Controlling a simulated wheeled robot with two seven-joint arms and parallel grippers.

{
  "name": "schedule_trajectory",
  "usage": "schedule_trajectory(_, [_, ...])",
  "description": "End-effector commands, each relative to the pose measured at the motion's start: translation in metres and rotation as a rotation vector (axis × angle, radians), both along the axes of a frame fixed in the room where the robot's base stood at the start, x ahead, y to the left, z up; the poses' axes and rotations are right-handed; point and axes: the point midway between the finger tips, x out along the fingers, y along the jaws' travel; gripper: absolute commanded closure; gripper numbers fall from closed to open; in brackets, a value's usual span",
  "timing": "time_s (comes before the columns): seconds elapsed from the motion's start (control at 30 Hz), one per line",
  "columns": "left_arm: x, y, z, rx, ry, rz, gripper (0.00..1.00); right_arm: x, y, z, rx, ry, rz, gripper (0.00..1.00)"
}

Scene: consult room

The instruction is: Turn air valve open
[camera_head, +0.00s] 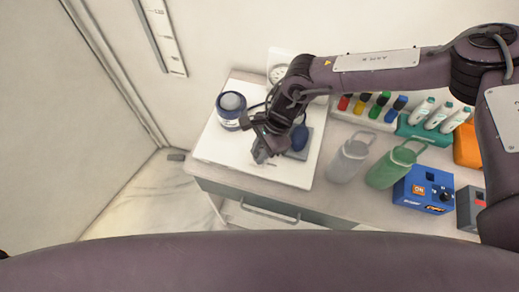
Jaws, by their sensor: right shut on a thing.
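A white board (215,146) lies on the counter and carries the air fittings. A round gauge (278,74) stands at its back, and a dark blue and white cylinder (231,108) at its left. A rounded blue part (300,138) sits on a grey block (301,152), partly behind my right wrist. My right gripper (262,153) points down over the middle of the board and is shut on a small part, likely the air valve's handle. The jaws hide most of that part, so its angle cannot be told. My left gripper is not in view.
A blue box (422,189) with an ON label stands at the right.

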Motion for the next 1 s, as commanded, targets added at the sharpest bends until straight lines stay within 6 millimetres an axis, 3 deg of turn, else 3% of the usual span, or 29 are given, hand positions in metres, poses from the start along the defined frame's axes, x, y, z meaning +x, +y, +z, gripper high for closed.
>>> schedule_trajectory(0.37, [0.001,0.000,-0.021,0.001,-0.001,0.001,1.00,-0.001,-0.001,-0.003,0.003,-0.002,-0.205,1.00])
schedule_trajectory(1.0, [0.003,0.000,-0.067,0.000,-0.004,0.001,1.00,-0.005,0.000,-0.003,0.003,-0.001,-0.806,1.00])
